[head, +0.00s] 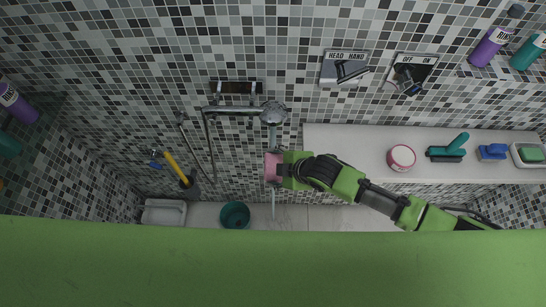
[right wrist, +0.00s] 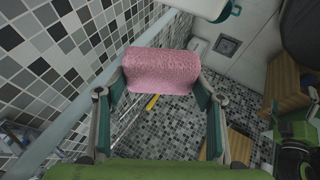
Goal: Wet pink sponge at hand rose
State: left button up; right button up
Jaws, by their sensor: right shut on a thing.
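My right gripper (head: 280,168) is shut on the pink sponge (head: 272,166). In the right wrist view the sponge (right wrist: 161,71) is pinched at its two ends between the fingers of the gripper (right wrist: 160,82). The hand rose (head: 274,113) hangs on the tiled wall above the sponge in the head view. A pale stream of water (head: 273,136) comes down from it. The sponge lies on the line of this stream, which shows again below it. Whether the sponge's surface is wet I cannot tell.
A HEAD/HAND lever (head: 346,70) and an OFF/ON lever (head: 408,77) are on the wall. A white ledge (head: 345,150) on the right bears a round pink tub (head: 401,157), a teal brush (head: 449,149) and a blue sponge (head: 492,152). A teal bucket (head: 235,215) stands below.

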aim_at(272, 179)
jog(key=shift+s+d+p, duration=0.15)
jog(key=shift+s+p, duration=0.4)
jog(key=shift+s, duration=0.5)
jog(key=shift+s+d+p, duration=0.15)
jog(key=shift+s+p, duration=0.4)
jog(key=shift+s, duration=0.5)
jog(key=shift+s+d, duration=0.15)
jog(key=shift+s, duration=0.55)
jog(key=shift+p, duration=0.3)
jog(key=s+r+p, duration=0.1)
jog(key=s+r, duration=0.3)
jog(key=s, duration=0.1)
jog(key=shift+d, duration=0.4)
